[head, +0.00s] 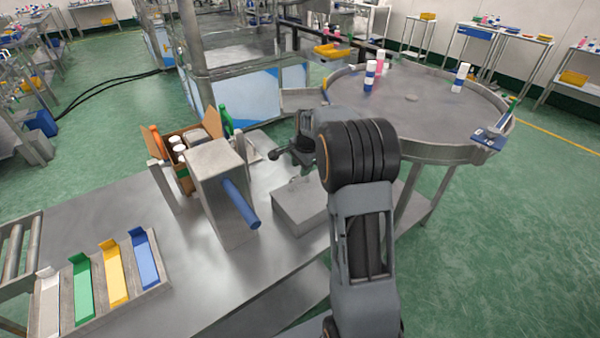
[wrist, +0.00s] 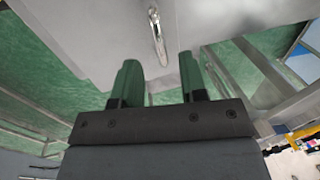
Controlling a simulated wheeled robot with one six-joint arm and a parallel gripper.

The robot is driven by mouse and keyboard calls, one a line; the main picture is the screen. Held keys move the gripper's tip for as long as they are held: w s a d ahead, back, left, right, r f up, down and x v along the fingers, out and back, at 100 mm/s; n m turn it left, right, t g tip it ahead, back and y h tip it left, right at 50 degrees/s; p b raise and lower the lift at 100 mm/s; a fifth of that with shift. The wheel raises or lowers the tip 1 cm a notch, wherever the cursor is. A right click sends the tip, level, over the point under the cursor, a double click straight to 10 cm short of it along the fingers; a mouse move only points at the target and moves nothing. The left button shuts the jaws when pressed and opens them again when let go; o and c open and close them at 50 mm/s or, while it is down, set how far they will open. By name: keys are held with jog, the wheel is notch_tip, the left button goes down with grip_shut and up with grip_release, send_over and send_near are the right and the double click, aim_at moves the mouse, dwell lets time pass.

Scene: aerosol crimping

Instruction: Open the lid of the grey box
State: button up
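The grey box (head: 296,212) stands on the metal table, left of my arm in the head view. Its lid looks shut. In the wrist view a pale grey surface, seemingly the lid (wrist: 100,35), fills the upper middle, with a metal handle (wrist: 157,36) on it. My gripper (wrist: 157,68) is open, its two green fingers apart with nothing between them. The handle lies just beyond the fingertips, roughly in line with the gap. In the head view my wrist hides part of the gripper above the box, so its fingertips do not show clearly there.
A grey upright housing with a blue cylinder (head: 241,204) stands just left of the box. A cardboard carton (head: 182,182) with bottles is behind it. Coloured trays (head: 114,272) lie at the table's left. A round table (head: 420,105) with cans stands behind my arm.

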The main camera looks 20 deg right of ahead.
aim_at(308, 189)
jog(key=shift+w+a+f, duration=0.1)
jog(key=shift+w+f, duration=0.05)
jog(key=shift+f, duration=0.7)
jog(key=shift+w+f, duration=0.15)
jog(key=shift+f, duration=0.7)
grip_shut()
